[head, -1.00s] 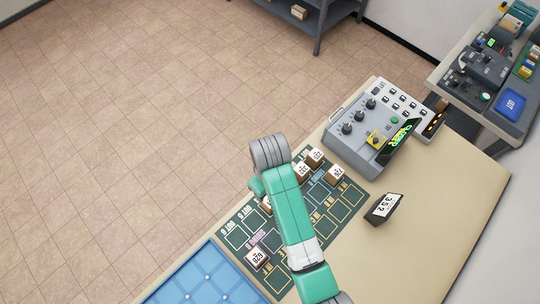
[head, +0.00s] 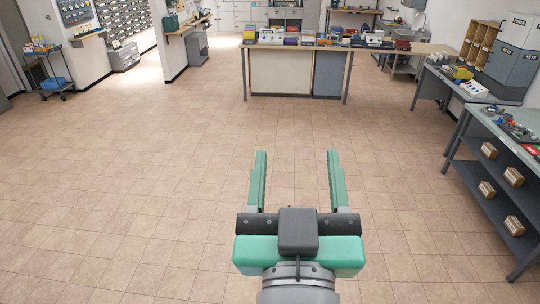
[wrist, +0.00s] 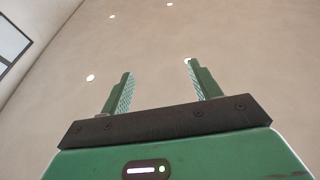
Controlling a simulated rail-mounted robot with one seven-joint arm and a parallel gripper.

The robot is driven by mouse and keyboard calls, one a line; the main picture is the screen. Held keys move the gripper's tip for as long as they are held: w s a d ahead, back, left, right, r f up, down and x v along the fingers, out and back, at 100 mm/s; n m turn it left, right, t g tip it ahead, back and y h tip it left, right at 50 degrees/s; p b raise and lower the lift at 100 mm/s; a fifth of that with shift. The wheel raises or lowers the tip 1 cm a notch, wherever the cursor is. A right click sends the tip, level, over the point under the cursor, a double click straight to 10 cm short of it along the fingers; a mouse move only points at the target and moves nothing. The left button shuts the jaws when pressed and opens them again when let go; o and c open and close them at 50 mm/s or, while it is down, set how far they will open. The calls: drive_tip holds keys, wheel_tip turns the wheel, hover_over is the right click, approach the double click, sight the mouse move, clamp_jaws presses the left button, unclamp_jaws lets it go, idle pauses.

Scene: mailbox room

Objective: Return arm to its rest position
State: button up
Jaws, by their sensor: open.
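My gripper (head: 298,182) is in the lower middle of the head view, with its two green fingers wide apart and nothing between them. It stands over open tiled floor and touches nothing. In the wrist view my gripper (wrist: 160,92) also shows open and empty, against a pale plain surface with small round white spots.
A long table (head: 392,46) with many items stands at the back. The tiled floor (head: 150,190) is clear.

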drive_tip(key=s+a+r+t+y, duration=0.1)
drive_tip(key=s+a+r+t, duration=0.2)
drive_tip(key=s+r, duration=0.3)
drive_tip(key=shift+s+a+r+y, duration=0.3)
drive_tip(key=shift+s+a+r, duration=0.15)
drive_tip(key=shift+r, duration=0.45)
